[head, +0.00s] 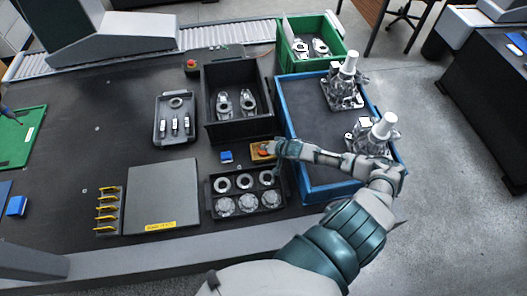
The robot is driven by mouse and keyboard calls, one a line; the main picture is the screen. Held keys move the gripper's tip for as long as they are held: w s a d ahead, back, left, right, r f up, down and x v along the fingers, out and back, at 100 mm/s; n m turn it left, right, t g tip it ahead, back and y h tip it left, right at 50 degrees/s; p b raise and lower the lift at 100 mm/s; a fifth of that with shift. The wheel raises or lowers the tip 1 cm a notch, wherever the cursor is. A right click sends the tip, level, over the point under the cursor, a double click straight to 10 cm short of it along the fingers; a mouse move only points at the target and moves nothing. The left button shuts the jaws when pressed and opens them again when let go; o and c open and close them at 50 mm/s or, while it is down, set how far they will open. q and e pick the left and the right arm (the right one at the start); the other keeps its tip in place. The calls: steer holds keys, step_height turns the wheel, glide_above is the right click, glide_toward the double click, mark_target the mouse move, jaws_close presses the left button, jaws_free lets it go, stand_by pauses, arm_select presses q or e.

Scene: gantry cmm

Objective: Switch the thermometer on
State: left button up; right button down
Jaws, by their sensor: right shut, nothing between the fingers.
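A small orange-brown box with a red-orange part on top (260,152) lies on the dark table, in front of the black bin; it may be the thermometer, but no display or switch can be made out. My right gripper (277,150) is shut and empty at the right side of this box, its fingertips at or just above its edge. Whether they touch it cannot be told. The fingers cover part of the box. My left gripper is not in view.
A black tray of rings and round parts (209,198) lies just in front. A blue-rimmed crate (292,122) with castings stands under my right arm. A black bin (236,133) and a blue block (226,157) are close by. A grey plate (162,190) lies left.

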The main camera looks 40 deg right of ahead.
steer(key=shift+f, duration=0.2)
steer(key=shift+s+a+f, duration=0.1)
steer(key=shift+f, duration=0.1)
steer(key=shift+s+a+f, duration=0.15)
steer(key=shift+s+f, duration=0.05)
steer(key=shift+f, duration=0.45)
stand_by(0.4)
steer(key=shift+d+r+p, duration=0.25)
steer(key=shift+r+p, duration=0.25)
steer(key=shift+p, duration=0.3)
steer(key=shift+d+r, duration=0.25)
steer(key=shift+d, duration=0.15)
